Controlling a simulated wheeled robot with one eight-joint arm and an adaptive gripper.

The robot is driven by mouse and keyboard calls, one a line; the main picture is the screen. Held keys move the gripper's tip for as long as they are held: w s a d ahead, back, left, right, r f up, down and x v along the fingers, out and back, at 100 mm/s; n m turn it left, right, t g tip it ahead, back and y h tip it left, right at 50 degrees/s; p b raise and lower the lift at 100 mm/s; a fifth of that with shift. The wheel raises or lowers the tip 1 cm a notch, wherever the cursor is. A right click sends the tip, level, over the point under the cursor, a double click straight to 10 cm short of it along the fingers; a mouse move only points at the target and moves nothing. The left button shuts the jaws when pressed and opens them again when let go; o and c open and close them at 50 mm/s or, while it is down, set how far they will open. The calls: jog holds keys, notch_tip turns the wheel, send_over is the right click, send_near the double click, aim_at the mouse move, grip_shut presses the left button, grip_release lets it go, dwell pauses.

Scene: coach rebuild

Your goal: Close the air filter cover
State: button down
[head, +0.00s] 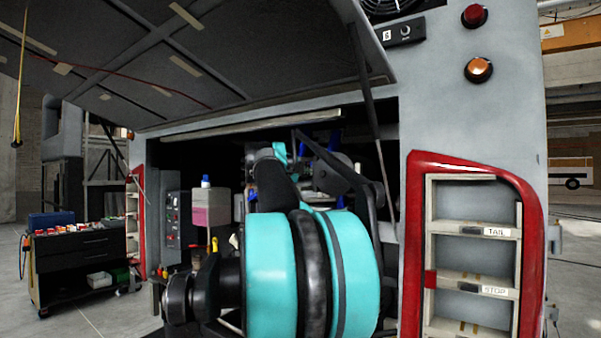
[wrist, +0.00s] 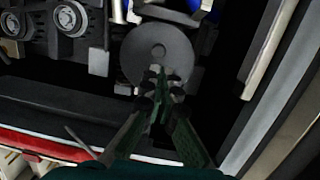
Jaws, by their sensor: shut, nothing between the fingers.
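In the wrist view, a grey round disc (wrist: 152,47) with a small hub in its middle looks like the air filter cover. I cannot tell whether it is open or closed. My gripper (wrist: 161,72) has its green fingers shut together with nothing between them. The fingertips overlap the disc's lower edge in the picture; I cannot tell whether they touch it. In the head view, a grey round part (head: 337,174) inside the engine bay may be the same cover. It is partly hidden by my turquoise arm, which reaches into the bay. My gripper does not show clearly there.
The large bay hatch (head: 160,60) is raised overhead, with a dark strut (head: 367,100) on the right. A red-framed side compartment (head: 475,250) stands right of the bay. A pink-and-white reservoir (head: 210,208) sits left inside. A dark tool cart (head: 80,255) stands farther left.

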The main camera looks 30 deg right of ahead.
send_near(318, 172)
jog(key=d, duration=0.4)
jog(key=shift+s+d+f, duration=0.15)
jog(key=shift+d+f, duration=0.2)
jog(key=shift+w+d, duration=0.4)
jog(key=shift+w, duration=0.2)
jog(key=shift+w+d, duration=0.45)
jog(key=shift+w, duration=0.15)
